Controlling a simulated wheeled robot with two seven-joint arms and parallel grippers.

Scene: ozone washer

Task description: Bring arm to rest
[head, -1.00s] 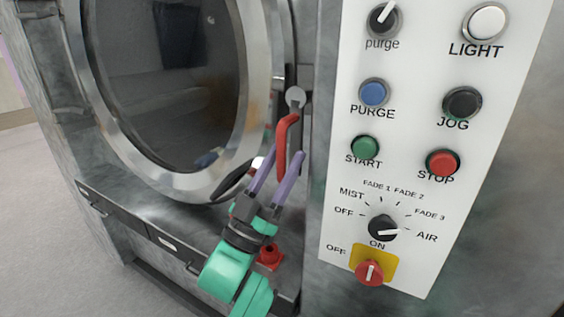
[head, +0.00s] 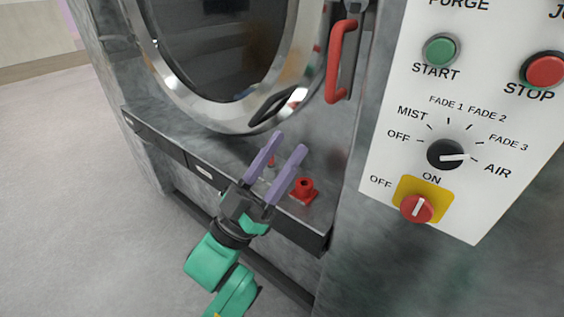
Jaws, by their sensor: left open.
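My left gripper (head: 280,152) has two purple fingers, held apart with nothing between them. It is low in front of the ozone washer, over the ledge below the round door (head: 222,50). The red door handle (head: 340,62) is up and to the right of the fingertips, clear of them. The green arm comes up from the bottom of the view. My right gripper is not in the view.
The control panel (head: 455,110) with its knobs and buttons is to the right. A red fitting (head: 304,190) sits on the ledge (head: 318,230) close beside the right finger. Open grey floor (head: 80,180) lies to the left.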

